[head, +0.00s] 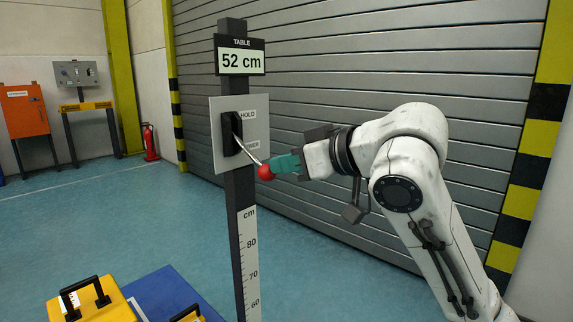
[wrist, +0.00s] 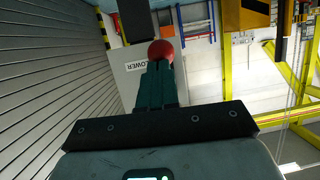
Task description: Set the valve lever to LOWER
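The valve lever (head: 247,150) is a thin metal rod with a red ball knob (head: 265,173). It comes out of a black slotted block on a grey panel (head: 217,160) and slants down to the right. The knob hangs below the LOWER label in the picture. My gripper (head: 275,165) has its teal fingers close together, tips at the knob. In the wrist view the knob (wrist: 161,51) sits at the fingertips (wrist: 158,66), appearing to touch them; it does not look enclosed.
The panel is on a dark post (head: 242,205) with a "TABLE 52 cm" sign (head: 239,60) and a cm scale. A blue platform (head: 165,293) with a yellow case (head: 92,303) stands at lower left. A grey shutter (head: 330,60) is behind.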

